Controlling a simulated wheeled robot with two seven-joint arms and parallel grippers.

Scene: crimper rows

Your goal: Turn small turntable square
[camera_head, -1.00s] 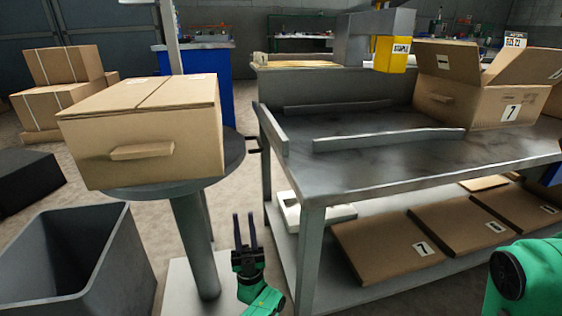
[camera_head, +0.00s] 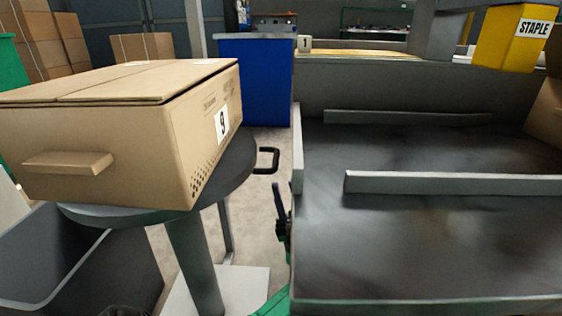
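The small round grey turntable (camera_head: 236,170) stands on a post at the left and carries a closed cardboard box (camera_head: 100,135). The box has a "9" label on its right side and a handle bar on its front face. It sits at an angle to the workbench's edge. A black loop handle (camera_head: 267,160) sticks out at the turntable's right. My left gripper (camera_head: 282,200) is below and right of this handle, by the workbench's left edge. Its dark fingers show nearly edge-on, apart and empty, touching nothing that I can see. My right gripper is out of view.
A grey workbench (camera_head: 430,245) with raised rails fills the right. A yellow STAPLE unit (camera_head: 512,38) hangs over its back. A grey bin (camera_head: 75,265) stands below the turntable. A blue cabinet (camera_head: 255,80) stands behind. The gap between turntable and workbench is narrow.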

